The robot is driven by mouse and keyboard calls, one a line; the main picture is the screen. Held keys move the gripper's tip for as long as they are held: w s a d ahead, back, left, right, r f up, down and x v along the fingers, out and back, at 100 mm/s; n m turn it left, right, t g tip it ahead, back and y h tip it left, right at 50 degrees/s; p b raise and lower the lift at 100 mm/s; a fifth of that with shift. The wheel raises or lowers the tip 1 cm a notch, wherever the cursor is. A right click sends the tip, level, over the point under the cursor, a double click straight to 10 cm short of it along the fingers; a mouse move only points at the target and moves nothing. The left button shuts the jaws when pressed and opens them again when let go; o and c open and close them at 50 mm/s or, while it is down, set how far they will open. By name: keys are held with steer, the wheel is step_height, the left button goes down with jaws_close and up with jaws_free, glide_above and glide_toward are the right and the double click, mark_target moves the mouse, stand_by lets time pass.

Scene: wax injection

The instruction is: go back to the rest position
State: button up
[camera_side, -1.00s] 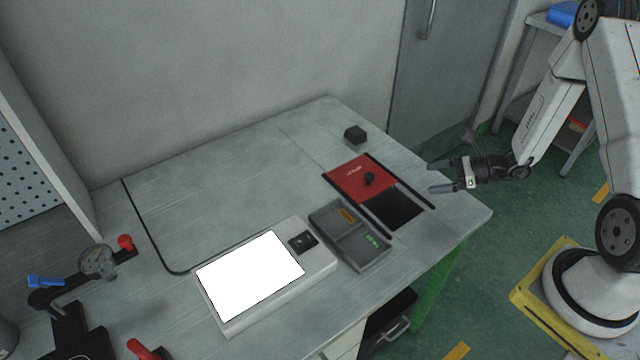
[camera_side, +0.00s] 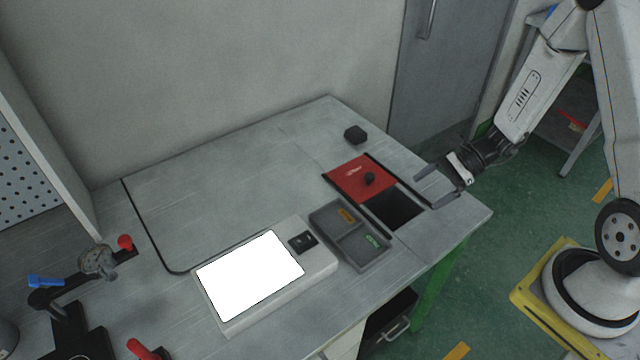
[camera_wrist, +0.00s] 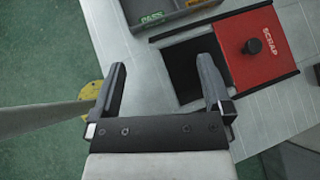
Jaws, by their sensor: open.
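My gripper (camera_side: 426,186) is open and empty, in the air above the right edge of the table (camera_side: 455,222). In the side view it is just right of the dark scrap opening (camera_side: 396,208). In the wrist view my gripper (camera_wrist: 162,85) shows two spread fingers with nothing between them. The right finger overlaps the edge of the scrap opening (camera_wrist: 178,68). The red scrap lid (camera_wrist: 262,62) with its black knob lies beside the opening and also shows in the side view (camera_side: 352,184).
A grey two-part tray (camera_side: 341,243) stands left of the opening, beside a device with a white lit panel (camera_side: 250,275). A small black block (camera_side: 355,134) sits at the back. Clamps with red and blue handles (camera_side: 45,282) stand at the left. Green floor lies right of the table.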

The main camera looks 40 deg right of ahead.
steer(key=s+a+r+n+h, duration=0.2)
steer(key=r+n+h, duration=0.3)
steer(key=n, duration=0.5)
steer(key=s+a+r+n+g+h, duration=0.1)
steer(key=s+a+r+n+h, duration=0.1)
steer(key=n, duration=0.8)
step_height(320, 180, up, 3)
steer(key=a+h, duration=0.1)
steer(key=h, duration=0.1)
steer(key=shift+s+a+h, duration=0.3)
steer(key=shift+a+h, duration=0.1)
